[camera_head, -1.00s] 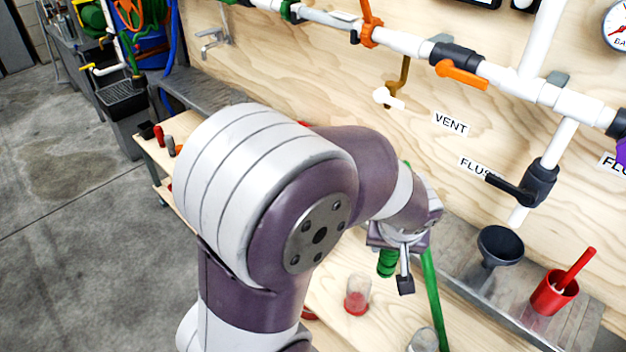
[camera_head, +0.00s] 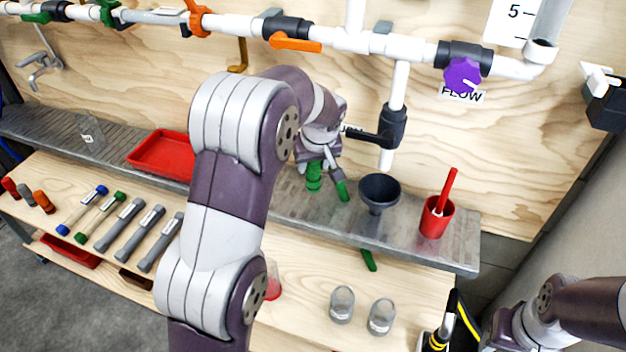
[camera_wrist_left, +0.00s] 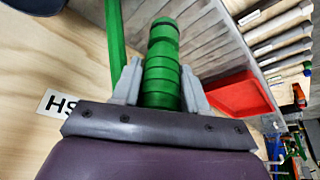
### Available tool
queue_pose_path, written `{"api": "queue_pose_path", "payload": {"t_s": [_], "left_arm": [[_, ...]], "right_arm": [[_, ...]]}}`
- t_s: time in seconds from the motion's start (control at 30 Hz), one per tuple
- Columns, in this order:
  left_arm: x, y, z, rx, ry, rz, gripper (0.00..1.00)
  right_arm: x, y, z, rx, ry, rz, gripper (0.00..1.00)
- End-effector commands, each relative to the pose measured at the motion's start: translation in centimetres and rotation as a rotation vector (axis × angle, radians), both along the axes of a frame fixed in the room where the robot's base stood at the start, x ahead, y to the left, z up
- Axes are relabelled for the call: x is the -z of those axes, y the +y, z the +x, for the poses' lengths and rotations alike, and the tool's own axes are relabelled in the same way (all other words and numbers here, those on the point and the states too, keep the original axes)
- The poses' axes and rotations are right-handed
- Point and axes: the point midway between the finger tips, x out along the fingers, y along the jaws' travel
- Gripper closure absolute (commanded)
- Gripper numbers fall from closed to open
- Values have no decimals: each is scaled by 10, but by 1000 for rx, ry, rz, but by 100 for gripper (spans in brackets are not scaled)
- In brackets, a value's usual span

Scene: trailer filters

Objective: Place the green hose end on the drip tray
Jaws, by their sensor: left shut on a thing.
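My left gripper (camera_head: 316,164) is shut on the green hose end (camera_head: 314,183), in front of the wooden panel and above the grey metal ledge. In the left wrist view the ribbed green hose end (camera_wrist_left: 161,75) stands between the two grey fingers (camera_wrist_left: 160,88). A green hose length (camera_wrist_left: 115,40) runs beside it. A shallow red tray, seemingly the drip tray (camera_head: 152,166), lies on the ledge to the left, partly hidden by my arm. It also shows in the left wrist view (camera_wrist_left: 240,97), apart from the hose end. My right gripper (camera_head: 497,332) is low at the right; its fingers are unclear.
The grey ledge (camera_head: 290,205) carries a black funnel (camera_head: 379,191) and a red cup (camera_head: 436,218) right of the gripper. White pipes with valves run above. Several tubes (camera_head: 120,225) and two clear cups (camera_head: 342,303) occupy the wooden bench below.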

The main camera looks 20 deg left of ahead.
Motion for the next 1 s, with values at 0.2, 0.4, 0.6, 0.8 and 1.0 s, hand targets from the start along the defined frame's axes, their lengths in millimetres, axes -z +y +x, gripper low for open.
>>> {"api": "queue_pose_path", "payload": {"t_s": [0.2, 0.4, 0.6, 0.8, 1.0], "left_arm": [[19, 0, -1, 1, -1, 1, 92], [60, 0, -1, 1, 2, 0, 92], [60, 0, 3, 1, -4, 0, 92], [66, 0, 3, 0, -2, 0, 92], [65, 0, 3, 0, -1, 0, 31]], "right_arm": [[8, 0, 0, 0, 1, 0, 57], [21, 0, 0, 0, 1, 0, 57], [20, 0, 0, 0, 1, 0, 57], [25, 0, 0, 0, 1, 0, 57], [24, 0, 0, 0, 1, 0, 57]]}}
